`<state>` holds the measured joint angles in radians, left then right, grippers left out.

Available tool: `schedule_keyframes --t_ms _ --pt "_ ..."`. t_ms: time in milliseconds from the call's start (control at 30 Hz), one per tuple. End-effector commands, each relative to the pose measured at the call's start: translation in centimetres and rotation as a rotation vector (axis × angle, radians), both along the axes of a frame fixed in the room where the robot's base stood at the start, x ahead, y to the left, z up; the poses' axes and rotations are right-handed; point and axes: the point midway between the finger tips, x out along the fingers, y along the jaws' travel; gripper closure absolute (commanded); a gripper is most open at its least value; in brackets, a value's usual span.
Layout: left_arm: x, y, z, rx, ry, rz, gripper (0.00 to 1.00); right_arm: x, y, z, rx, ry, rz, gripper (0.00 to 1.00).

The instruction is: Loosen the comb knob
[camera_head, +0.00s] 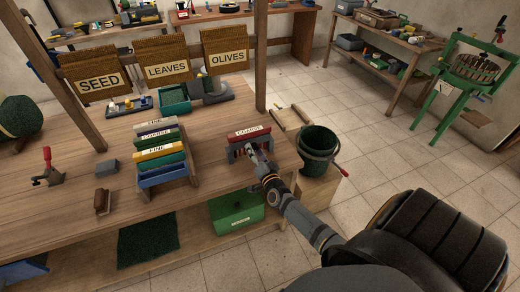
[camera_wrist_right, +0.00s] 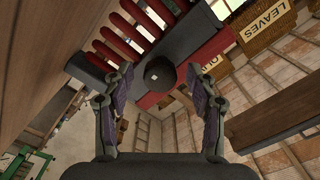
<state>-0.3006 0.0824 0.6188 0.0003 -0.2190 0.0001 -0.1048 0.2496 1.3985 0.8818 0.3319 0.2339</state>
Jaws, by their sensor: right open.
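The comb knob (camera_wrist_right: 159,74) is a round black knob with a small pale square at its centre. It sits on a dark grey bar in the right wrist view. The comb (camera_wrist_right: 127,30) shows a row of red bars beside it. My right gripper (camera_wrist_right: 161,90) is open, with one finger on each side of the knob and gaps left and right. In the head view my right gripper (camera_head: 259,153) is at the front of the rack with the red COARSE comb (camera_head: 249,132) on the bench; it hides the knob there. My left gripper is not in view.
A rack of labelled combs (camera_head: 162,154) stands left of my right gripper on the wooden bench (camera_head: 78,215). A green box (camera_head: 237,214) is on the shelf below. Labelled baskets (camera_head: 166,72) are at the back.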

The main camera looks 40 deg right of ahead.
Motion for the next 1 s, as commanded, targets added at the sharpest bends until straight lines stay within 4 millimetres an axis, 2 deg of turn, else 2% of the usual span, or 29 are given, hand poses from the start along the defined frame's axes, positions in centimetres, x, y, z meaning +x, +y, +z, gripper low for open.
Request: schedule_keyframes --t_ms 200,400,567,1000 --pt "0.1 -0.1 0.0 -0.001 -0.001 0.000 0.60 -5.4 1.3 -0.2 0.001 0.004 0.002 0.42" --pt "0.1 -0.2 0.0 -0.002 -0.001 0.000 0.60 -8.8 2.1 -0.1 0.000 0.002 0.001 0.42" --pt "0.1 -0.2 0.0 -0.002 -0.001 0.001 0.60 -9.7 2.3 0.0 0.000 0.000 0.000 0.42" --pt "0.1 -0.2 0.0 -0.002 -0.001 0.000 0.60 -9.7 2.3 0.0 0.000 0.000 0.000 0.42"
